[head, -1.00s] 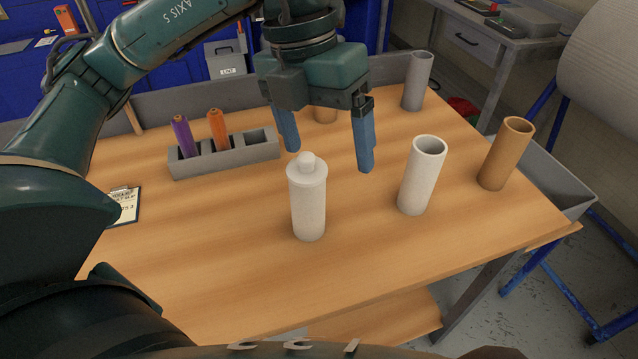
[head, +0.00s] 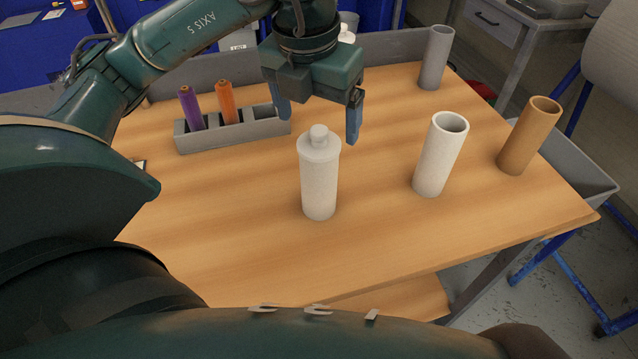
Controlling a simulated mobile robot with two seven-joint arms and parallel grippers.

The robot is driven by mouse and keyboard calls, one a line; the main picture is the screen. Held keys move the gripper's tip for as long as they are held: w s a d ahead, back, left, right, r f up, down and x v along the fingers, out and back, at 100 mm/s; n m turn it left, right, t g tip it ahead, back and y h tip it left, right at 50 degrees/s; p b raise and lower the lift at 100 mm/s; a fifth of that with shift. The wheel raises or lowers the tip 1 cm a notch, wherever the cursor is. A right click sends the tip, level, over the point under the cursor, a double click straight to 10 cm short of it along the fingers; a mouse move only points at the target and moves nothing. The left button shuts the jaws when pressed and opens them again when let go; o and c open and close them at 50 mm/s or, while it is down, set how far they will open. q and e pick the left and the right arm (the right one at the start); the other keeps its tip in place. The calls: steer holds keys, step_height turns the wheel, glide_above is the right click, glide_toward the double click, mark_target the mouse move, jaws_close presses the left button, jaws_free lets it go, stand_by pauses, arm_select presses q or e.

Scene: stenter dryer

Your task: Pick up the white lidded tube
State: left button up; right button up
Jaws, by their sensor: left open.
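The white lidded tube (head: 320,185) stands upright on the wooden table (head: 240,250), with a round knob on its lid. My left gripper (head: 318,123) is open and empty. Its blue fingers point down and show just behind and above the tube's lid, apart from the tube as far as I can tell. My right gripper is not in view.
An open white tube (head: 437,160) and a brown tube (head: 527,140) stand to the right, and a grey tube (head: 434,60) at the back. A grey rack (head: 230,136) holds a purple and an orange spool at the left. The front of the table is clear.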

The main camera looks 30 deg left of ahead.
mark_target(319, 130)
arm_select(q)
steer(key=f, duration=0.2)
steer(key=w+f, duration=0.1)
steer(key=f, duration=0.1)
steer(key=shift+a, duration=0.1)
steer(key=shift+c, duration=0.4)
steer(key=c, duration=1.3)
